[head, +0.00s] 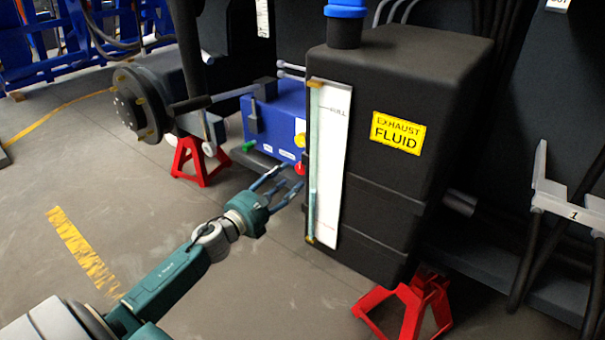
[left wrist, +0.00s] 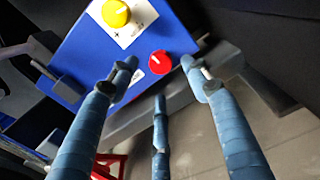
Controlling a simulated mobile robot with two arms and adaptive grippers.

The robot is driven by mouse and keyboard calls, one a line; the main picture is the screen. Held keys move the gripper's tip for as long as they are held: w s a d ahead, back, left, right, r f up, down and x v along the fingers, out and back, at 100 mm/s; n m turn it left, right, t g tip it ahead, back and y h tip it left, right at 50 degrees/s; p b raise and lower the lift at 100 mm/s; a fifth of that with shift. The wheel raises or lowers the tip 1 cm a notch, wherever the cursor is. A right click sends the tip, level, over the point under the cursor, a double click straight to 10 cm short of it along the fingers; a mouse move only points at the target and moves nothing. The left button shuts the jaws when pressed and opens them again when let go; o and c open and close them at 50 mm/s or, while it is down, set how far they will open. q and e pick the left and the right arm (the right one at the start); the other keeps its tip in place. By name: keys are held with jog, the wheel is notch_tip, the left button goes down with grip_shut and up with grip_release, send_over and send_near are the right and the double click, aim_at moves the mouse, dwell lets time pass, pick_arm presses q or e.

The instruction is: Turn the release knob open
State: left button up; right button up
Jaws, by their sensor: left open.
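A blue box (head: 272,119) sits beside the large black exhaust fluid tank. It carries a red knob (head: 299,169) and a yellow knob (head: 300,140); I cannot tell which one is the release knob. In the left wrist view the red knob (left wrist: 160,62) shows between the fingertips, and the yellow knob (left wrist: 116,13) sits on a white marked plate above it. My left gripper (head: 283,181) is open, its blue fingers spread and pointing at the box near the red knob. The left wrist view also shows the fingers (left wrist: 160,82); contact cannot be told. My right gripper is not in view.
The black tank (head: 394,165) stands close to the right of my left gripper, with a level gauge strip (head: 328,160). A green knob (head: 249,146) is at the box's left. Red stands (head: 200,163) are on the floor. The floor at lower left is clear.

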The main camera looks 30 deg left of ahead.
aim_at(300, 170)
pick_arm(q)
jog(key=w+b, duration=0.1)
jog(key=w, duration=0.5)
jog(key=shift+w+d+f, duration=0.1)
jog(key=shift+w+d, duration=0.05)
jog(key=shift+w, duration=0.25)
jog(key=c, duration=1.1)
